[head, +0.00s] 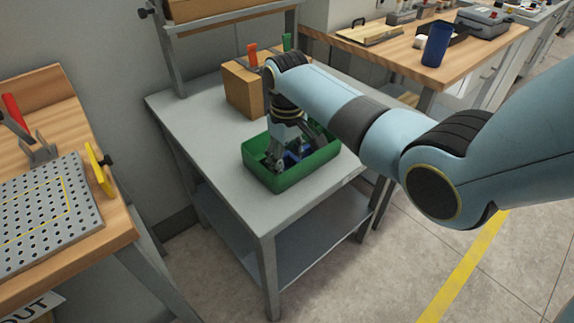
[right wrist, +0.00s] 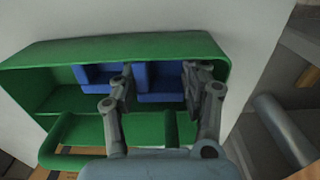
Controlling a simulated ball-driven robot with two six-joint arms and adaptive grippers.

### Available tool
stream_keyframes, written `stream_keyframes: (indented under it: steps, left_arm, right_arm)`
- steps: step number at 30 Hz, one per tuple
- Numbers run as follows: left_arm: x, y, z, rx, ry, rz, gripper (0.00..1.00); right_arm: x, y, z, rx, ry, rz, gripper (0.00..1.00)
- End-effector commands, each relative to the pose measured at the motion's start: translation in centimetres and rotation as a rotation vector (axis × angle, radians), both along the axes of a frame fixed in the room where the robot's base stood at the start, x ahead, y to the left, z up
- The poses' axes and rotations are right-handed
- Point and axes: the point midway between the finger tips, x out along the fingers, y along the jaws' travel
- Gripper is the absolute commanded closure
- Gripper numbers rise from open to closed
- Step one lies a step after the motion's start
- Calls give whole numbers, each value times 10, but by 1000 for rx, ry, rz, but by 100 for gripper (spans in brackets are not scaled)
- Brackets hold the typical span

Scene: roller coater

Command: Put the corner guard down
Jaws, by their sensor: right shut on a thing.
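A green bin (head: 278,181) stands on the grey workbench, and my right gripper (head: 287,152) reaches down into it. In the right wrist view, the gripper (right wrist: 160,88) has its two fingers on either side of a blue corner guard (right wrist: 158,82) and is shut on it, inside the bin (right wrist: 110,46). Another blue piece (right wrist: 97,74) lies in the bin just left of the fingers. In the head view, only a little blue (head: 294,158) shows past the fingers. I cannot tell whether the held guard touches the bin floor. My left gripper is not in view.
The bench's left part is clear. A perforated plate (head: 42,215) lies on a wooden bench at left. A blue cup (head: 436,44) stands on the back bench.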

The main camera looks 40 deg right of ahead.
Motion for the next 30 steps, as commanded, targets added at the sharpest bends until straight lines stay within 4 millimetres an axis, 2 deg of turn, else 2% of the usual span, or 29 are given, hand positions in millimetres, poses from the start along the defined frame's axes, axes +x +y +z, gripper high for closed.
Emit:
stream_keyframes:
  steps: [3,15,16,20,21,30]
  left_arm:
    - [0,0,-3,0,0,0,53]
    - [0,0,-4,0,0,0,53]
    - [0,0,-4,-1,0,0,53]
    - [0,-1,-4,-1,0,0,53]
    - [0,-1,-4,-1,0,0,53]
    - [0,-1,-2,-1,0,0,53]
  right_arm:
    - [0,0,-15,0,0,0,73]
    - [0,0,-20,0,-1,0,73]
    - [1,0,-19,0,-1,0,50]
    - [0,0,-19,0,-1,0,33]
    - [0,0,-19,0,-1,0,30]
    - [0,0,-15,0,-2,0,30]
